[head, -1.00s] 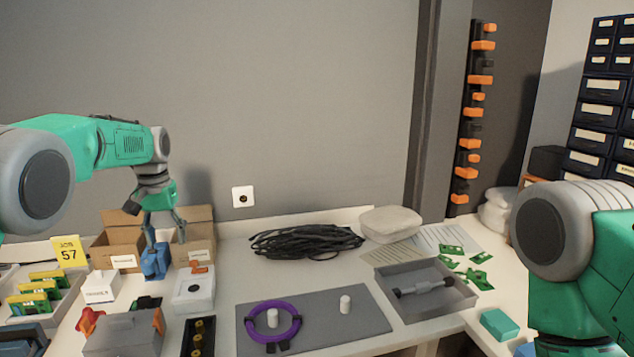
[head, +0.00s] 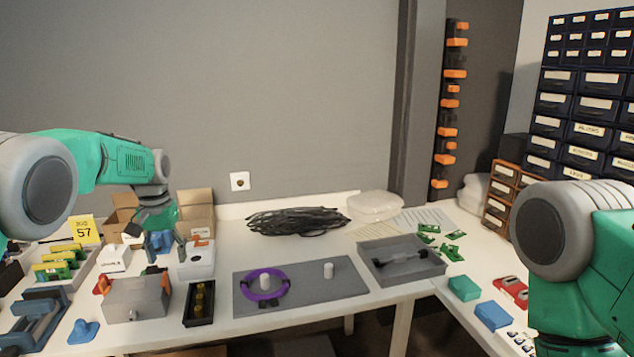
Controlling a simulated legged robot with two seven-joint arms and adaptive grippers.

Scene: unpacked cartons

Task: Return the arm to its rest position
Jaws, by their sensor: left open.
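My left arm (head: 115,160) reaches in from the left, bent at the elbow. Its gripper (head: 163,240) hangs downward with open fingers in front of the open cardboard cartons (head: 198,213). A blue item (head: 158,242) shows at the fingers; from this angle I cannot tell whether it touches them. My right arm (head: 575,250) fills the lower right of the view, and its gripper is out of frame.
Near the left gripper are a white box (head: 197,262), a grey box (head: 135,302) and a yellow 57 sign (head: 83,229). A grey mat (head: 330,288) with a purple ring (head: 248,286), a grey tray (head: 425,264) and black cable (head: 295,221) lie right.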

